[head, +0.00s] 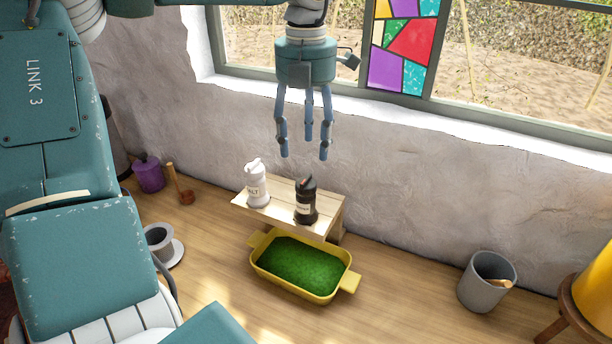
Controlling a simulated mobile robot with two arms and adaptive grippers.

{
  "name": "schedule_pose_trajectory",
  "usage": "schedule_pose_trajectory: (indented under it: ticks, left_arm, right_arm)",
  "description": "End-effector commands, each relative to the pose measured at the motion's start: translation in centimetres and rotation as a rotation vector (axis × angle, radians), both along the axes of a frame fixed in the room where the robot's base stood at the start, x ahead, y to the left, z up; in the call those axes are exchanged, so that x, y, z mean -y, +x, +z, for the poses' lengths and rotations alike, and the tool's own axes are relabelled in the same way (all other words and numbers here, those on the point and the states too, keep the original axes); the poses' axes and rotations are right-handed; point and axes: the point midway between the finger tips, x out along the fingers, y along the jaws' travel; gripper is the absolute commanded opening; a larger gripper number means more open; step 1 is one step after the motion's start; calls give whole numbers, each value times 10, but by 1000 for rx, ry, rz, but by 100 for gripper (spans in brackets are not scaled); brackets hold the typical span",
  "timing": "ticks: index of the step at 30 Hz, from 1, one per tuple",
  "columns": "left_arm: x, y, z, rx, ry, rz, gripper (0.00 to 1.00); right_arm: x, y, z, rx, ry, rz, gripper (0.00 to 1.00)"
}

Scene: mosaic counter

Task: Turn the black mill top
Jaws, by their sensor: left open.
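The black mill (306,202) stands upright on a small wooden stand (283,187), near its front right. A white mill (256,184) labelled as salt stands to its left on the same stand. My left gripper (305,150) hangs above the stand with its blue fingers pointing down. The fingers are spread open with nothing between them. In the picture the fingertips are just above the black mill's top, apart from it. My right gripper is not in view.
A yellow dish (338,290) with green contents sits in front of the stand. A grey pot (487,281) stands at the right. A cup on a saucer (165,245), a purple jar (148,174) and a wooden mallet-like tool (181,187) are at left. The wall (420,190) rises behind.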

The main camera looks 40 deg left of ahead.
Motion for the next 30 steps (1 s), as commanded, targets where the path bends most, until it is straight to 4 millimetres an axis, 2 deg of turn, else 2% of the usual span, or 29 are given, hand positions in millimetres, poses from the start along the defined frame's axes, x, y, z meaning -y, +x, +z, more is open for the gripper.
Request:
schedule_pose_trajectory:
  ticks: [3, 7, 11, 15, 20, 27, 30]
  left_arm:
    - [0, -2, -21, -6, -4, -1, 54]
    - [0, -2, -46, -6, -4, -2, 54]
    - [1, -1, -68, -4, -5, -2, 54]
    - [1, -1, -85, -3, -4, -1, 54]
    - [0, 0, -93, 0, -4, -1, 54]
    - [0, 0, -94, 0, -4, -1, 54]
    - [0, 0, -94, 0, -4, -1, 34]
  right_arm:
    - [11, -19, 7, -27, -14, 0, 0]
    - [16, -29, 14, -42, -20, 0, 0]
    - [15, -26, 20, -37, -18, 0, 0]
    - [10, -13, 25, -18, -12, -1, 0]
    - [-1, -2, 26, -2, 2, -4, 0]
    - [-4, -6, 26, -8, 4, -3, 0]
    - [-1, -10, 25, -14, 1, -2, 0]
